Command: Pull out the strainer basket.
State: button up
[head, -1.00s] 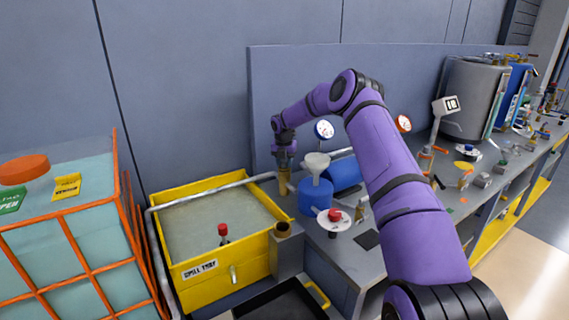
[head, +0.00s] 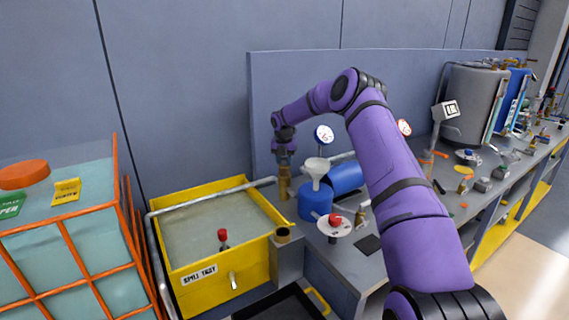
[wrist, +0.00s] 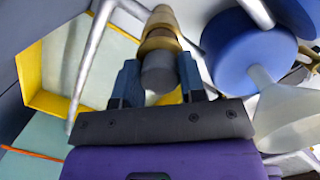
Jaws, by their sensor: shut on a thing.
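My gripper (wrist: 161,82) is shut on a grey, round-ended piece (wrist: 158,72), which I take to be the top of the strainer basket. Its fingers stand on either side of it in the wrist view. Beyond it are brass-coloured stepped rings (wrist: 162,20); I cannot tell which belong to the basket and which to its housing. In the head view my gripper (head: 285,160) points down over an upright brass-coloured column (head: 285,186), behind the yellow tray's right corner. The basket's lower part cannot be made out.
A blue container (head: 314,201) with a white funnel (head: 317,167) stands close on the right. A gauge (head: 323,135) is behind. The wall above is clear.

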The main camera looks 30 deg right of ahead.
aim_at(284, 159)
jog(key=shift+r, duration=2.1)
